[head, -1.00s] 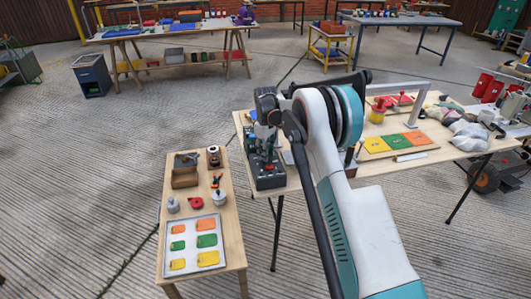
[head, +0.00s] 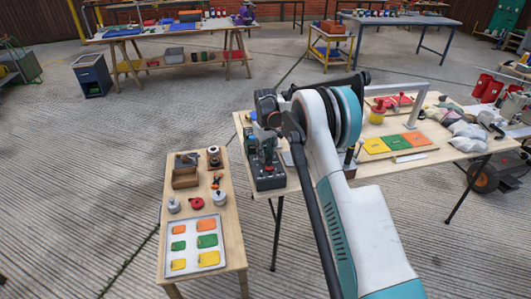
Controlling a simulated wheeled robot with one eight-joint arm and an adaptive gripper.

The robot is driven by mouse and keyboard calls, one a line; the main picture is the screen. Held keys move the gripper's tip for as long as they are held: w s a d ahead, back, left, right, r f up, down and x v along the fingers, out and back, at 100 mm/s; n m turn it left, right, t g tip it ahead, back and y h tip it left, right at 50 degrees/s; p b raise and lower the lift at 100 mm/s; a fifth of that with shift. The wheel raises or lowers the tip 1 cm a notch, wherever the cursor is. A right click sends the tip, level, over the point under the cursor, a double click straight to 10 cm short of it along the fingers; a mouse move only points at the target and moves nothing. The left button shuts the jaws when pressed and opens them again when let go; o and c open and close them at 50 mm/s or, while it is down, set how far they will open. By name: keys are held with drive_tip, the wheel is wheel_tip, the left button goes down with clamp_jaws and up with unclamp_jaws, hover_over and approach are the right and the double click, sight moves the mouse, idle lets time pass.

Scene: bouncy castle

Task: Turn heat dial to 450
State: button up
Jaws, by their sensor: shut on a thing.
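A dark grey control box (head: 268,183) with a red knob on its front part sits at the left end of the wooden table. My gripper (head: 266,157) points down over the rear part of this box, at its top. It is shut on what appears to be the heat dial there. The dial is hidden by the fingers and my arm, and its markings are too small to read.
The wooden table (head: 432,159) also bears yellow, green and orange sheets (head: 377,145), a grey metal frame (head: 415,106) and grey bags. A low bench (head: 228,250) at left holds a tray (head: 192,223) of coloured patches, canisters and tools. Open concrete floor surrounds both.

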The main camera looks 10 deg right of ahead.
drive_tip(key=m+p, duration=0.1)
drive_tip(key=m, duration=1.4)
drive_tip(key=shift+m, duration=0.3)
drive_tip(key=m, duration=0.3)
drive_tip(key=shift+m+p, duration=0.3)
drive_tip(key=m, duration=0.3)
drive_tip(key=shift+m, duration=0.3)
drive_tip(key=m, duration=0.4)
drive_tip(key=shift+m, duration=1.8)
